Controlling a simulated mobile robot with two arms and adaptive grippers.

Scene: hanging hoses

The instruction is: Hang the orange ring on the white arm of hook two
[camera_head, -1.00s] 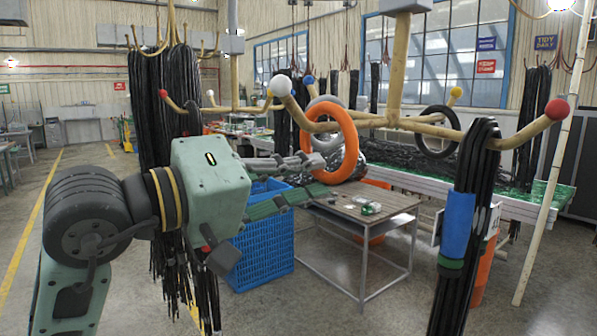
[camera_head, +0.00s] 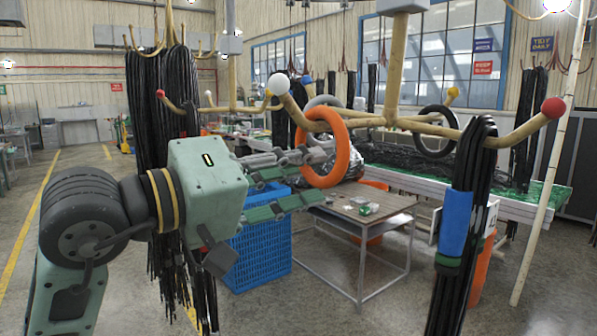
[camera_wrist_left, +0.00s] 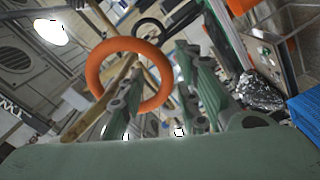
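The orange ring (camera_head: 343,150) hangs from the pale wooden hook (camera_head: 430,127), around its arm behind the white ball tip (camera_head: 279,84), as far as the head view shows. It also shows in the left wrist view (camera_wrist_left: 126,45), with a wooden arm seen across its opening. My left gripper (camera_head: 317,176) is open at the ring's lower left side. Its upper finger reaches the ring's left edge and its lower finger is below, spread apart. In the left wrist view, the fingers (camera_wrist_left: 160,75) are apart, with one overlapping the ring. My right gripper is not in view.
Black hoses with a blue sleeve (camera_head: 455,222) hang from the red-tipped arm at right. A black ring (camera_head: 424,143) hangs farther back. Below stand a small table (camera_head: 335,220) and a blue crate (camera_head: 262,250). Black hoses (camera_head: 160,120) hang behind my left arm.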

